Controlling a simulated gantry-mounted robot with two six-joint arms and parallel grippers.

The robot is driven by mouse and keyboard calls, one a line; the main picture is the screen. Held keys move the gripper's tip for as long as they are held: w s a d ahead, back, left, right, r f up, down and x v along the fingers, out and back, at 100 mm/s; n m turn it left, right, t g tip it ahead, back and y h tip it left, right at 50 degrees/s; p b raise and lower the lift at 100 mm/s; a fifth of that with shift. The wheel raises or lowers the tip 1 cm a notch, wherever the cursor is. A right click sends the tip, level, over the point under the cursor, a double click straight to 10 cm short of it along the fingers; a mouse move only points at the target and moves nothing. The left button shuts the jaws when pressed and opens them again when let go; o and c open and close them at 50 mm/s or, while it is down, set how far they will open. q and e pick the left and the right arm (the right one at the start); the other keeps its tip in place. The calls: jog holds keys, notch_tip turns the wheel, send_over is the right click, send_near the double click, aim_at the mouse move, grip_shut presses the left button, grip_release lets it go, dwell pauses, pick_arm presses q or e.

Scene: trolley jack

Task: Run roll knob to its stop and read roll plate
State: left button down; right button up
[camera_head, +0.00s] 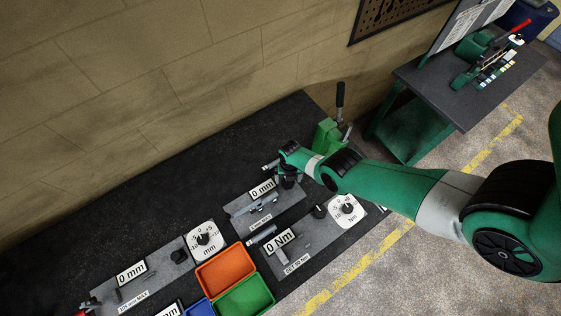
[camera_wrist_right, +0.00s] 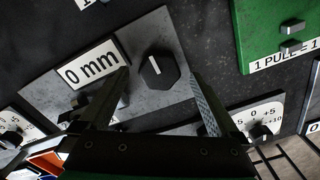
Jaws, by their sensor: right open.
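A black faceted knob (camera_wrist_right: 158,70) with a white pointer line sits on a grey panel (camera_wrist_right: 150,28). A white plate (camera_wrist_right: 91,66) reading "0 mm" stands beside it; in the head view that plate (camera_head: 262,190) is left of my right gripper (camera_head: 284,172). In the right wrist view my right gripper (camera_wrist_right: 161,76) is open, its fingers on either side of the knob; whether they touch it is unclear. No readable word marks this knob or plate as roll. My left gripper is not in view.
A green jack unit (camera_head: 327,134) with an upright black handle stands behind my right gripper. Other panels carry a "0 Nm" plate (camera_head: 279,242), another "0 mm" plate (camera_head: 131,273) and round dials. Orange (camera_head: 226,271) and green (camera_head: 244,299) bins stand in front.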

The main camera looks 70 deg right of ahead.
jog(key=shift+f+b, duration=0.35)
jog(key=shift+f, duration=0.4)
jog(key=c, duration=1.4)
